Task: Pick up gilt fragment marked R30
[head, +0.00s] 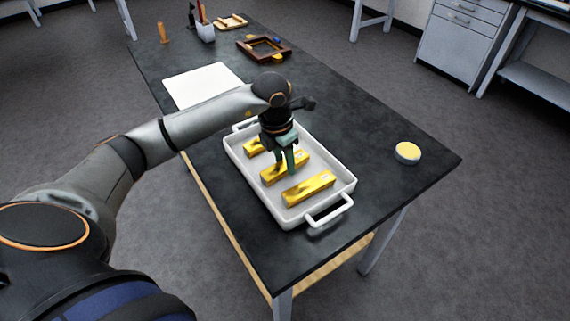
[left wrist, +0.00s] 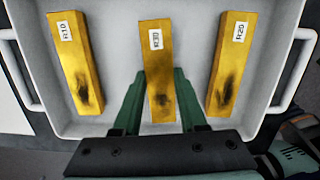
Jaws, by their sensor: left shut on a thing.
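The gilt fragment marked R30 (left wrist: 157,60) is the middle one of three gold bars in a white tray (head: 332,168), and shows dark smudges on its lower half in the left wrist view. In the head view it is the middle bar (head: 272,176). My left gripper (head: 285,170) points down into the tray and is shut on R30, with one green finger on each side in the left wrist view (left wrist: 160,90). I cannot tell whether R30 touches the tray floor. My right gripper is not in view.
Fragments R10 (left wrist: 75,62) and R20 (left wrist: 230,62) lie on either side in the tray. A white sheet (head: 203,85), a brown frame (head: 287,51) and a cup of tools (head: 205,32) are farther back. A round yellow-topped container (head: 407,152) stands right; dark tabletop around it is clear.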

